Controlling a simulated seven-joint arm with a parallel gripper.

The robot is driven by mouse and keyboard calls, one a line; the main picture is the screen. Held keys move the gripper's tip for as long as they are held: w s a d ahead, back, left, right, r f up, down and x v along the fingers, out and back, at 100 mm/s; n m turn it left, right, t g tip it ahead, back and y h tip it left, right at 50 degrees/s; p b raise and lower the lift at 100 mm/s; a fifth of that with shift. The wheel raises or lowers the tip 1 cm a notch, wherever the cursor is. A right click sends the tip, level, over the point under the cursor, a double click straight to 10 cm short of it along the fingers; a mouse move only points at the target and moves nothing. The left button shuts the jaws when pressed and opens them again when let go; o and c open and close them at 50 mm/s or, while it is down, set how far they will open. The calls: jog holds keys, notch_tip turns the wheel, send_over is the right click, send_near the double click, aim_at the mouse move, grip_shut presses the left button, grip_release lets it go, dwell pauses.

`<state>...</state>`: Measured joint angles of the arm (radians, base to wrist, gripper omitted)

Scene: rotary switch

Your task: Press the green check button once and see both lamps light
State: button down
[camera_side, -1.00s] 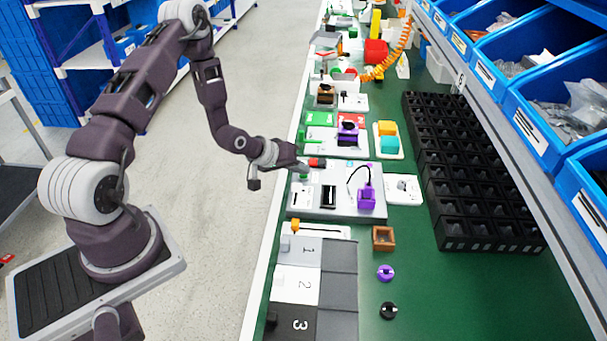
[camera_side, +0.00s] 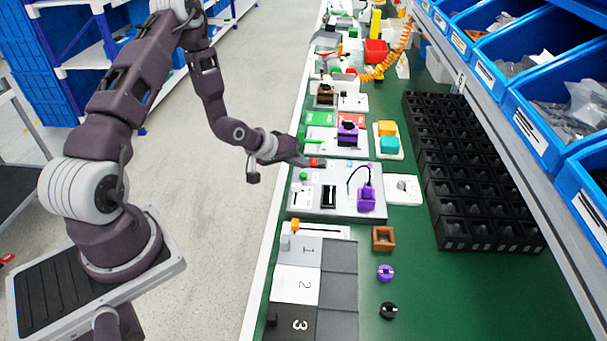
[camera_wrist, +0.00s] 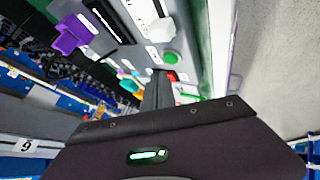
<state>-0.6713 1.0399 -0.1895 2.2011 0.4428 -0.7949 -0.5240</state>
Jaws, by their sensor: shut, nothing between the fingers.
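The grey panel (camera_side: 345,209) lies on the green bench top. A round green button (camera_side: 303,176) sits near its left edge; the button also shows in the wrist view (camera_wrist: 170,57). My gripper (camera_side: 304,161) is shut and empty, just beyond the button towards the far edge of the panel. In the wrist view the shut fingers (camera_wrist: 158,90) point near the button, with a visible gap between them in the picture. A small red part (camera_side: 317,162) is beside the fingertips. I cannot tell which parts are the two lamps or whether any is lit.
A purple block (camera_side: 366,198) with a black cable and a black slot are on the panel. A black bin grid (camera_side: 470,190) stands to the right. Behind are red and green plates (camera_side: 351,119). The aisle floor to the left is clear.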

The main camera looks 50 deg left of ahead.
aim_at(301, 176)
jog(key=shift+r, duration=2.25)
jog(key=s+d+r+m+g+y, duration=0.1)
jog(key=s+d+r+m, duration=0.3)
jog(key=r, duration=0.5)
jog(key=s+d+r+m+g+y, duration=0.1)
jog(key=s+d+r, duration=0.1)
jog(key=s+r, duration=0.55)
jog(key=s+d+r+m, duration=0.1)
jog(key=s+d+r, duration=0.3)
jog(key=s, duration=0.5)
jog(key=s+d+r+m+g+h, duration=0.1)
jog(key=s+d+r, duration=0.3)
jog(key=s, duration=0.5)
jog(key=shift+d+m+g+h, duration=0.3)
jog(key=shift+m, duration=0.4)
